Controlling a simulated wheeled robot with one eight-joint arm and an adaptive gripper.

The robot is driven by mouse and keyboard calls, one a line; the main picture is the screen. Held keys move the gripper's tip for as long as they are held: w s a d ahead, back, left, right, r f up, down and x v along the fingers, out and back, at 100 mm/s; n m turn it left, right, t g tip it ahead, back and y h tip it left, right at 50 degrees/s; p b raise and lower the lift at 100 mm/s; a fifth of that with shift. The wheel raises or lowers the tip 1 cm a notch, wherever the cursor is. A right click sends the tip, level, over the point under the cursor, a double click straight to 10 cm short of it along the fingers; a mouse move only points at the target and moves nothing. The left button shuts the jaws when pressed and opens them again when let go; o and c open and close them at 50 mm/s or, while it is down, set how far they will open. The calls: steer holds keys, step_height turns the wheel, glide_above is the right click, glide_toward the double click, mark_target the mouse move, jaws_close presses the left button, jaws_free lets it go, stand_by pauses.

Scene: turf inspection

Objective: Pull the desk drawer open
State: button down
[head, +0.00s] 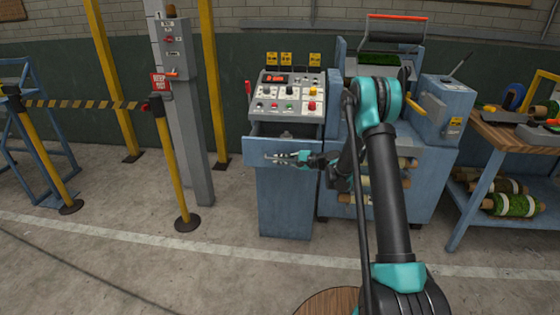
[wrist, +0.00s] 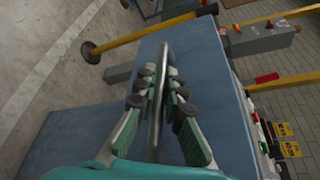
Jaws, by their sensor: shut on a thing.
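The blue desk drawer (head: 262,147) sits below the sloped control panel of a blue desk cabinet (head: 285,205). It stands partly out, and a dark opening shows above its front. My gripper (head: 277,158) is at the drawer front, reaching in from the right. In the wrist view, the metal bar handle (wrist: 164,55) runs between the fingers of my gripper (wrist: 162,82), which are closed on it from both sides. The blue drawer front (wrist: 208,75) lies behind the handle. In the head view the handle is mostly hidden by my fingers.
The control panel (head: 287,92) has several buttons and knobs. A blue machine (head: 430,190) stands right of the cabinet, and a workbench (head: 505,135) stands further right. A yellow barrier post (head: 172,165) stands left. The floor (head: 200,265) in front is clear.

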steer(key=shift+s, duration=0.35)
steer(key=c, duration=1.9)
jaws_free()
steer(key=shift+d, duration=0.15)
steer(key=v, duration=1.1)
steer(key=shift+s+d+r, duration=0.15)
steer(key=shift+s+d, duration=0.05)
steer(key=shift+d, duration=0.1)
